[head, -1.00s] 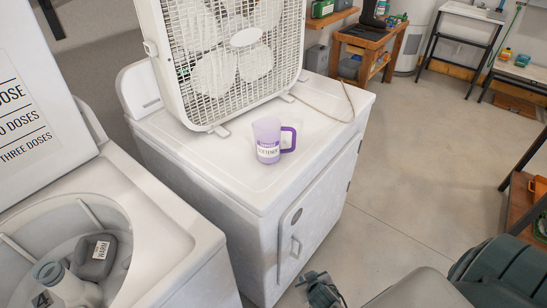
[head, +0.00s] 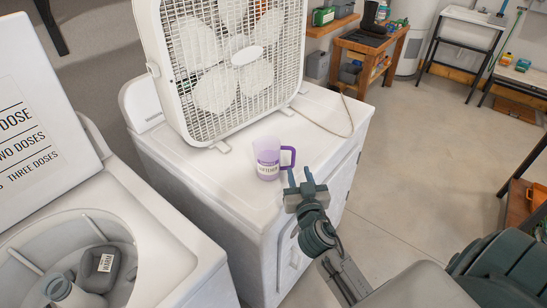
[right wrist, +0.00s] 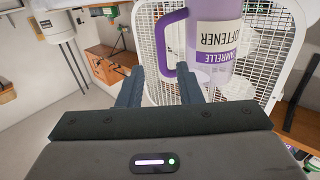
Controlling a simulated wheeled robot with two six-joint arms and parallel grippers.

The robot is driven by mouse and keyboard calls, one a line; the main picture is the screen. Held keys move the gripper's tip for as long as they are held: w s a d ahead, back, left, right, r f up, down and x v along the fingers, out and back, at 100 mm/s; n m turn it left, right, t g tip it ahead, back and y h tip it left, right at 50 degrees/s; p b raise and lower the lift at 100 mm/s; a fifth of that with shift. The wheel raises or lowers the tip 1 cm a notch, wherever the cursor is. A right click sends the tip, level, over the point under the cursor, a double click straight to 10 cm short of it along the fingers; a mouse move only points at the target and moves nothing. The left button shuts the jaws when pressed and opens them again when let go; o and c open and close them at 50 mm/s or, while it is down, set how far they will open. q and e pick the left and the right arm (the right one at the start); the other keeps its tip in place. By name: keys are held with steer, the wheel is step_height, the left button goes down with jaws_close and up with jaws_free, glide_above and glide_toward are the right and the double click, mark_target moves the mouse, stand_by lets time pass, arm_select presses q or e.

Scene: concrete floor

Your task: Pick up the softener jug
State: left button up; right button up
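The softener jug (head: 267,158) is a translucent purple cup with a white label and a purple handle on its right. It stands upright on the white dryer top (head: 215,178), in front of the box fan. My right gripper (head: 298,176) is open and empty at the dryer's front edge, just below and right of the handle. In the right wrist view, the jug (right wrist: 215,35) and its handle (right wrist: 168,45) show beyond the open fingers of the right gripper (right wrist: 158,85). I cannot tell whether a finger touches the handle. My left gripper is not in view.
A white box fan (head: 235,65) stands at the back of the dryer, close behind the jug, with its cord (head: 335,128) to the right.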

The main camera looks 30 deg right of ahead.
mark_target(293, 159)
steer(key=shift+x, duration=1.05)
steer(key=p+x, duration=0.3)
steer(key=x, duration=0.1)
steer(key=shift+w, duration=0.4)
steer(key=shift+w+d+f, duration=0.1)
steer(key=shift+w+f, duration=0.05)
steer(key=shift+w, duration=0.2)
jaws_close()
